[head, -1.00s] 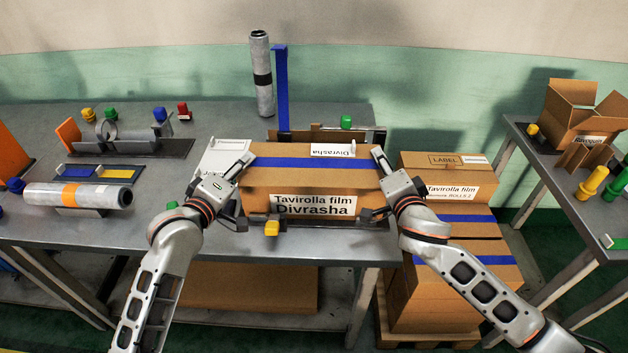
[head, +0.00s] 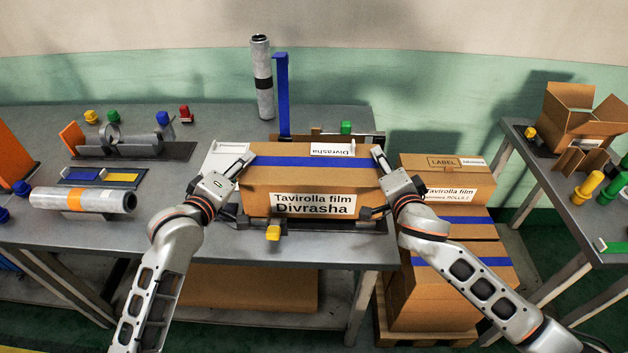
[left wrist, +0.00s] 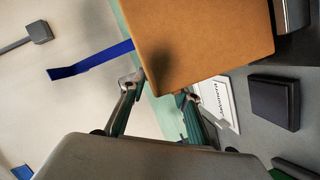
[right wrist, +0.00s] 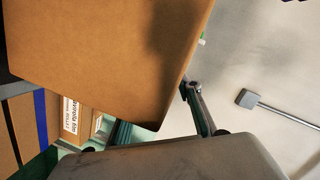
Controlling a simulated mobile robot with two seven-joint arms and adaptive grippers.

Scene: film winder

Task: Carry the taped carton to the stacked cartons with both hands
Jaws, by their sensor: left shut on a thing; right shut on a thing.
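The taped carton (head: 290,182), brown with a blue tape strip and a "Tavirolla film Divrasha" label, is level over the near edge of the middle table. My left gripper (head: 240,188) is shut on its left end and my right gripper (head: 378,185) on its right end. The carton's plain end faces fill much of the left wrist view (left wrist: 205,45) and the right wrist view (right wrist: 100,55). The stacked cartons (head: 455,230), with blue tape, stand on a pallet right of the table. Fingertip contact is partly hidden.
A silver roll (head: 85,200) lies at left. An open carton (head: 580,115) is on the right table (head: 545,165).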

